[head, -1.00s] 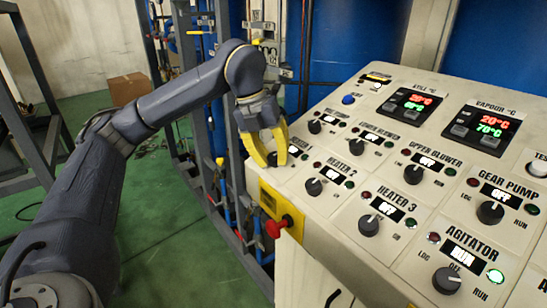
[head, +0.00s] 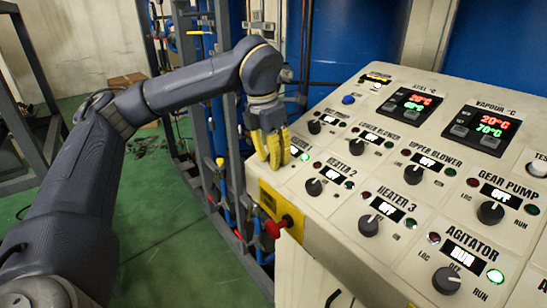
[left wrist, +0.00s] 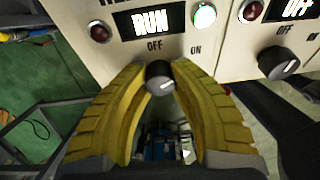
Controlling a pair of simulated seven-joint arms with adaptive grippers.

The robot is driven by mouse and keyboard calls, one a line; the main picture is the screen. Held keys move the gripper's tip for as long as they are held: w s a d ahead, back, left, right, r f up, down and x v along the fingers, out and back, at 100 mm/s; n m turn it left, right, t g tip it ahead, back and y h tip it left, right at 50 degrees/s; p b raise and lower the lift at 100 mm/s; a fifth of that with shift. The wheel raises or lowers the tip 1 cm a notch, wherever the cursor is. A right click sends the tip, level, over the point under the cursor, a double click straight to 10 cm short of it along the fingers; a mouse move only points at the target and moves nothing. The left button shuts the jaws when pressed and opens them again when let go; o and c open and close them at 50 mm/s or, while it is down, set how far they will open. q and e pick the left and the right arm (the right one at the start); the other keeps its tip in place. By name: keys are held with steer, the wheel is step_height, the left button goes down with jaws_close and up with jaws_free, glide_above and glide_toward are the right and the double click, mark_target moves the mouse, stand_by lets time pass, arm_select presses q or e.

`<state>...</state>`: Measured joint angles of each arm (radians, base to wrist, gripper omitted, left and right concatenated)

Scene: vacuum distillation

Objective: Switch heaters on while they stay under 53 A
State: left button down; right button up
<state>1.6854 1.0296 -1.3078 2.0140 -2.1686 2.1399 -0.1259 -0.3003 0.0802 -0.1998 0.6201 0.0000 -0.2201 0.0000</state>
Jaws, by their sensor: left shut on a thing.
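My left gripper (head: 272,148) is at the panel's near left corner, its yellow fingers together over a knob. In the left wrist view the fingers (left wrist: 160,88) are shut on this black knob (left wrist: 159,74), and its display (left wrist: 151,22) reads RUN with the green lamp (left wrist: 204,15) lit. Its name label is mostly cut off; it sits beside heater 2, in the heater column. The heater 2 knob (head: 313,187) and heater 3 knob (head: 369,225) are free, and both displays read OFF. No current reading can be made out. My right gripper is not in view.
The sloped panel (head: 420,200) also carries the agitator knob (head: 447,280), its display RUN, the gear pump knob (head: 490,212), and blower knobs. A red emergency button (head: 274,229) juts from the panel's left side. Pipes and frames stand behind my left arm.

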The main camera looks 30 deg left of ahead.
mark_target(267, 170)
arm_select(q)
steer(key=shift+s+m, duration=0.1)
steer(key=shift+m, duration=0.2)
stand_by(0.4)
steer(key=c, duration=1)
jaws_free()
steer(key=shift+c, duration=0.2)
steer(key=shift+r, duration=0.15)
step_height(267, 170, up, 12)
steer(key=s, duration=0.1)
steer(key=shift+s+a+f, duration=0.2)
steer(key=shift+s+a, duration=0.05)
steer(key=shift+a, duration=0.2)
